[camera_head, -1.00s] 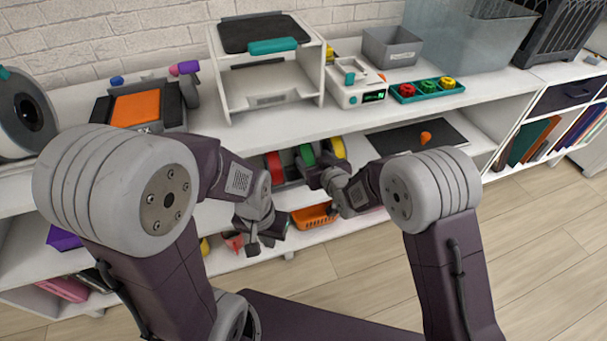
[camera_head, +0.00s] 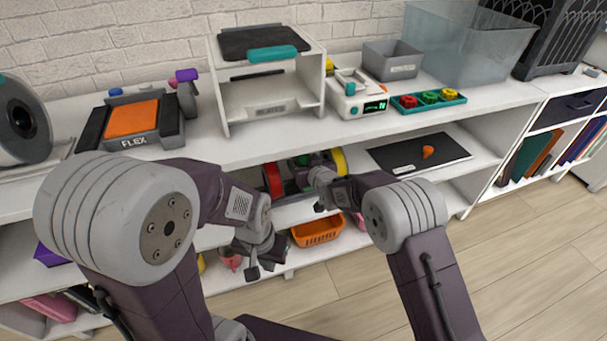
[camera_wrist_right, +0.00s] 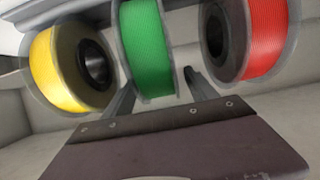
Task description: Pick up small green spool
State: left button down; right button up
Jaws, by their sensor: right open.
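The green spool (camera_wrist_right: 147,48) stands upright in the right wrist view, between a yellow spool (camera_wrist_right: 62,70) and a red spool (camera_wrist_right: 268,40). My right gripper (camera_wrist_right: 160,95) is open, with one finger at each side of the green spool's lower part. I cannot tell whether the fingers touch it. In the head view my right gripper (camera_head: 308,170) reaches into the shelf below the worktop and mostly hides the green spool; the red spool (camera_head: 272,180) and yellow spool (camera_head: 340,161) show beside it. My left gripper (camera_head: 262,255) hangs low in front of the shelves, its jaws unclear.
A teal tray (camera_head: 402,110) with small red, green and yellow round pieces stands on the worktop. The white worktop edge (camera_head: 230,152) lies above the spools. An orange basket (camera_head: 318,231) is on the lower shelf. A dark mat (camera_head: 450,150) lies right of the spools.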

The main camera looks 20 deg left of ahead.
aim_at(304, 157)
grip_shut()
jog(key=shift+r, duration=0.15)
notch_tip(304, 157, up, 3)
jog(key=shift+r+p, duration=0.1)
jog(key=shift+p, duration=0.95)
jog(key=shift+s+d+r, duration=0.15)
jog(key=shift+s+d, duration=0.05)
jog(key=shift+s, duration=0.05)
jog(key=s+d, duration=0.9)
jog(key=s, duration=0.5)
jog(key=shift+s+d, duration=0.2)
jog(key=shift+d, duration=0.15)
